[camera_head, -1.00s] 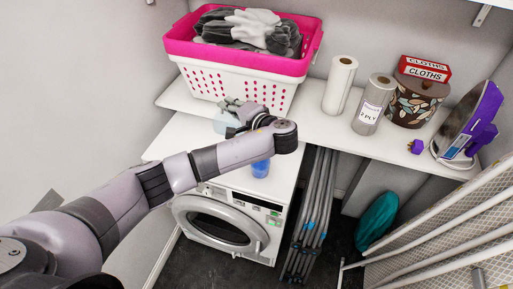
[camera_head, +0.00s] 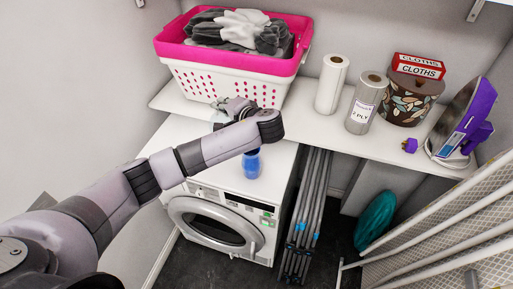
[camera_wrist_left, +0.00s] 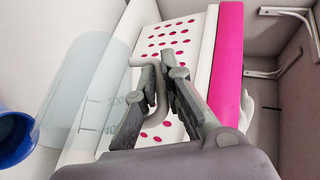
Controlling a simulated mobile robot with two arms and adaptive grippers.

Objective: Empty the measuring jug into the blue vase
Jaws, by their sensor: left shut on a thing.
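The measuring jug (camera_wrist_left: 85,88) is clear, pale blue plastic with printed marks. My left gripper (camera_wrist_left: 165,72) is shut on its handle. In the left wrist view the jug lies crosswise to the basket's upright direction, so it appears tipped. In the head view my left gripper (camera_head: 238,106) is above the white worktop, mostly hidden behind my wrist, and only a bit of the jug (camera_head: 219,117) shows. The blue vase (camera_head: 252,164) stands upright on the worktop, its top partly covered by my arm. The vase (camera_wrist_left: 14,138) is beside the jug's lower end in the wrist view. Its contents cannot be seen.
A pink and white laundry basket (camera_head: 215,82) stands close behind the gripper. Paper rolls (camera_head: 331,84), a patterned tin (camera_head: 404,100) and an iron (camera_head: 462,125) stand to the right on the shelf. The washing machine (camera_head: 215,222) is below the worktop.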

